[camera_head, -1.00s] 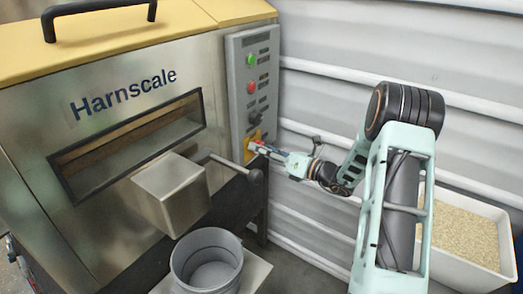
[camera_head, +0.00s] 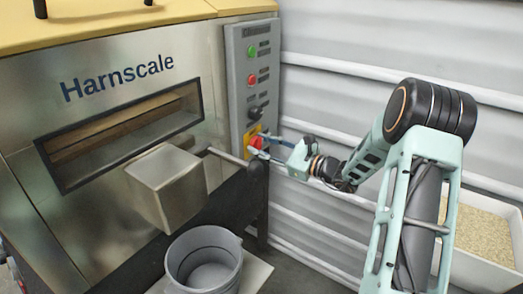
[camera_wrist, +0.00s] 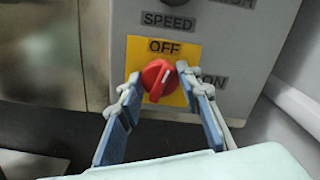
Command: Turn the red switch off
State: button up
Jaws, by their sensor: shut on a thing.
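The red switch (camera_wrist: 155,80) is a round knob with a raised grip on a yellow plate (camera_wrist: 140,58), low on the grey control panel. OFF is printed above it and ON to its right. My gripper (camera_wrist: 159,77) is shut on the knob, one blue-and-white finger on each side. In the head view, the red switch (camera_head: 258,142) shows at the bottom of the panel, with my gripper (camera_head: 262,148) reaching it from the right.
The panel (camera_head: 240,100) also bears a green button (camera_head: 251,50), a red button (camera_head: 251,79) and a black knob (camera_head: 254,112). A metal chute and a rod with a black end jut out left of the switch. A grey bucket (camera_head: 205,262) stands below. A grain bin (camera_head: 488,265) is right.

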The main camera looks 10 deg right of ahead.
jog(key=shift+f+n+b, duration=0.15)
jog(key=shift+n+b, duration=0.4)
jog(key=shift+n, duration=0.95)
jog(key=o, duration=1.2)
jog(key=shift+c, duration=0.2)
jog(key=v, duration=1.2)
